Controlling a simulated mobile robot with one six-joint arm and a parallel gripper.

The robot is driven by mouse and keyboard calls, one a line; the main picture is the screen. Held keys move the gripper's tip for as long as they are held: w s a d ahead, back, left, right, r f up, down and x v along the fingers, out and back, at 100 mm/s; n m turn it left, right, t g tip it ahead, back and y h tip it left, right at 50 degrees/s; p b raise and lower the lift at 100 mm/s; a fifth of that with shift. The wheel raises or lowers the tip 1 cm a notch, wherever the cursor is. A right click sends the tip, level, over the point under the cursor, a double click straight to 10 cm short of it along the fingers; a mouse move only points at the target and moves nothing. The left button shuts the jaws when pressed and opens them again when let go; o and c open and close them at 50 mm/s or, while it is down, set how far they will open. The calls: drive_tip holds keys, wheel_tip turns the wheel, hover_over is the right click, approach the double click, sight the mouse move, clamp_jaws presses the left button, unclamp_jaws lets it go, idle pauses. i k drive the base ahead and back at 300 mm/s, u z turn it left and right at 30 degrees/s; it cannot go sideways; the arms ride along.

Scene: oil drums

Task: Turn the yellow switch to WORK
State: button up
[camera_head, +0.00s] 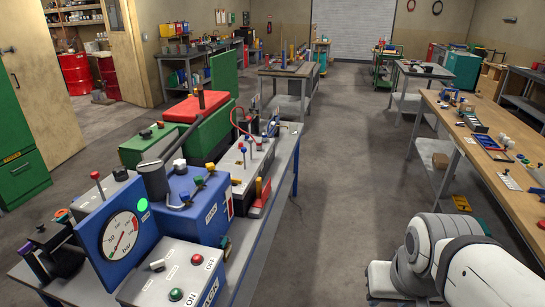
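A blue box (208,213) stands on the left workbench with a row of small coloured knobs on top. One of them looks yellow (198,181), but it is too small for me to tell its position. I cannot read a WORK label anywhere. My gripper is out of view. Only white and grey links of my arm show at the bottom right, across the aisle from the left bench.
A long wooden table (500,165) with small parts runs along the right. The grey floor aisle (335,190) between them is clear.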

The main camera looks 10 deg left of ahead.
sight(234, 182)
drive_tip(key=z, duration=0.15)
drive_tip(key=i, duration=1.55)
drive_tip(key=u, duration=0.85)
drive_tip(key=i, duration=0.5)
drive_tip(key=u, duration=0.3)
drive_tip(key=k, duration=0.65)
drive_tip(key=u, duration=0.25)
drive_tip(key=i, duration=0.7)
drive_tip(key=z, duration=0.2)
